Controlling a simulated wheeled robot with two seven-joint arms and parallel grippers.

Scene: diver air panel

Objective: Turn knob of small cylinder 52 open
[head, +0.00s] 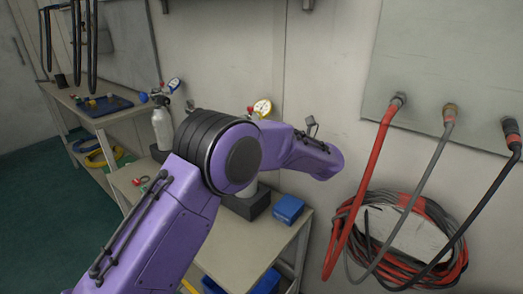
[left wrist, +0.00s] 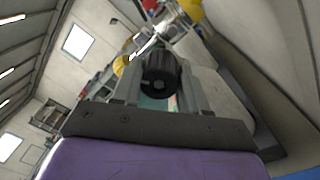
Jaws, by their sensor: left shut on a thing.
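A black ribbed knob (left wrist: 161,76) sits between the two fingers of my left gripper (left wrist: 160,88) in the left wrist view, and the gripper is shut on it. In the head view my purple left arm hides this gripper and the knob. I cannot read a number 52 on either one.
The cylinders stand on a bench (head: 222,245), with a blue box (head: 288,209) at its right. A shelf (head: 90,115) with a dark blue tray (head: 103,104) is at the left. Red, grey and black hoses (head: 372,165) hang from the right wall panel.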

